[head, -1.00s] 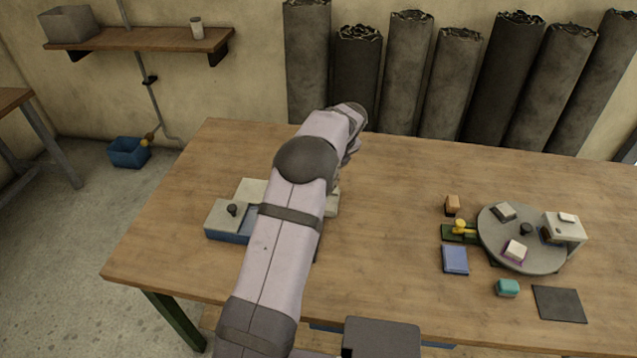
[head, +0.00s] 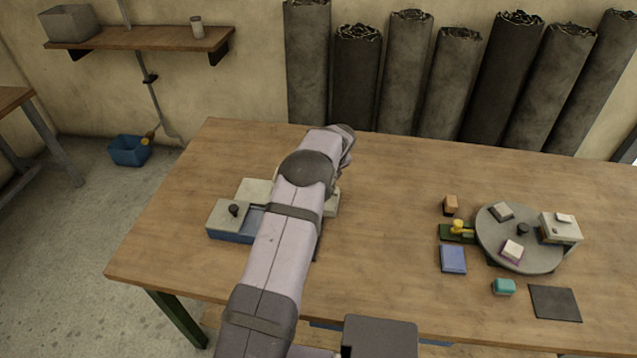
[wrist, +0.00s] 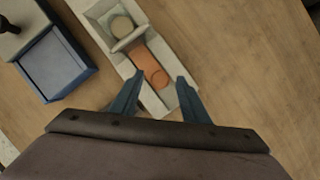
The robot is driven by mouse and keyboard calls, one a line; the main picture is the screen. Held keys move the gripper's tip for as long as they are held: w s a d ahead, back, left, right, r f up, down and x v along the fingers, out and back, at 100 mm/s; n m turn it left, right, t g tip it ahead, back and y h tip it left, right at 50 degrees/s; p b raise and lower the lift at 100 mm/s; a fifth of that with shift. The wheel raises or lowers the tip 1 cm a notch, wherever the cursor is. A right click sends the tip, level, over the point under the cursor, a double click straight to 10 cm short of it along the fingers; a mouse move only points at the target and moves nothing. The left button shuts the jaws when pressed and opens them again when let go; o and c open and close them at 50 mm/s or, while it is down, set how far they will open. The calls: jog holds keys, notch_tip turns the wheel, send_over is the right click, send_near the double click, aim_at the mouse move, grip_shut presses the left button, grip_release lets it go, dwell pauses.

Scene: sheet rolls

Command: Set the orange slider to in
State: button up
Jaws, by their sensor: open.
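The orange slider (wrist: 152,70) shows in the wrist view as a flat strip with a rounded end, lying in the channel of a pale grey housing (wrist: 182,58). A pale bar crosses the channel at the strip's upper end, and a round tan disc (wrist: 122,26) lies beyond it. My gripper (wrist: 160,84) is open, its two blue fingers over the lower end of the housing, one toward each side of the channel. I cannot tell whether the fingers touch the housing. In the head view my arm hides the slider and the gripper.
A blue box with a grey lid and dark knob (head: 232,213) stands left of the housing. The table's middle is clear.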

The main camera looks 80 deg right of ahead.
grip_shut()
jog(key=shift+w, duration=1.9)
grip_release()
jog(key=shift+w, duration=0.15)
jog(key=shift+r, duration=0.15)
jog(key=shift+s+a+r, duration=0.2)
jog(key=shift+s+r, duration=0.15)
jog(key=shift+r, duration=0.2)
jog(key=b+v, duration=0.1)
jog(key=v, duration=0.5)
jog(key=shift+b, duration=0.3)
